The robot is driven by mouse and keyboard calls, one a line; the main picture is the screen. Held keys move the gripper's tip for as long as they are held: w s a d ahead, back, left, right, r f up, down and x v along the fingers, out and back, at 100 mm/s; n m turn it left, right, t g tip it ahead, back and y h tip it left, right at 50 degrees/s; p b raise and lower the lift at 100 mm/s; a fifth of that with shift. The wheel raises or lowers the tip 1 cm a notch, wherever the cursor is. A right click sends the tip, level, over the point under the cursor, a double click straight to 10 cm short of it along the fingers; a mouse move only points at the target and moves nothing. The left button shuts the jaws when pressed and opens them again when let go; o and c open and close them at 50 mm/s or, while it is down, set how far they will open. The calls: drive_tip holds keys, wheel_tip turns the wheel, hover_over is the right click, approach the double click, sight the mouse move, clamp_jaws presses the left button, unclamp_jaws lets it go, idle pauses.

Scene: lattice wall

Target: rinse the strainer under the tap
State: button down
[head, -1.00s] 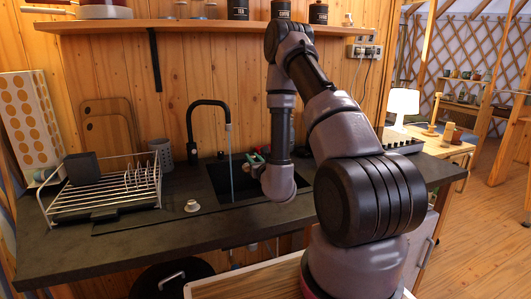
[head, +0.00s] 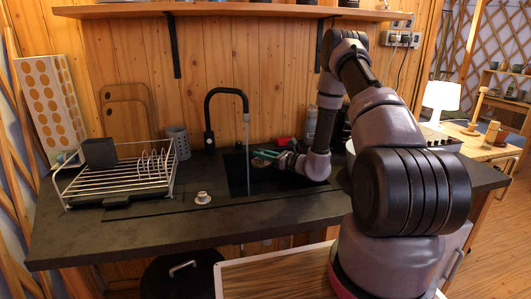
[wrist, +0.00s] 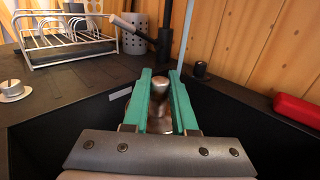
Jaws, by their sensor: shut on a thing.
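The black tap (head: 210,120) arches over the dark sink (head: 237,180), and a thin water stream (head: 247,160) runs from it. My gripper (head: 262,154) has green fingers and points left over the sink, close to the right of the stream. In the wrist view my gripper (wrist: 163,85) is shut on a shiny metal piece with a rounded knob, which appears to be the strainer (wrist: 158,88). Most of it is hidden between and below the fingers. The stream also shows in the wrist view (wrist: 186,35), beyond the fingertips. I cannot see water touching the strainer.
A dish rack (head: 120,178) stands left on the dark counter (head: 110,235). A grey perforated holder (head: 179,143) is beside it. A red item (wrist: 300,110) lies behind the sink's right side. A shelf (head: 240,13) hangs above.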

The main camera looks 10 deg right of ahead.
drive_tip(key=w+a+f, duration=0.3)
drive_tip(key=w+a, duration=0.1)
drive_tip(key=w, duration=0.5)
drive_tip(key=shift+w+f, duration=0.15)
drive_tip(key=shift+w, duration=0.1)
drive_tip(key=shift+a, duration=0.35)
idle(0.4)
drive_tip(key=shift+a, duration=0.25)
drive_tip(key=shift+d, duration=0.2)
idle(0.3)
drive_tip(key=shift+d, duration=0.35)
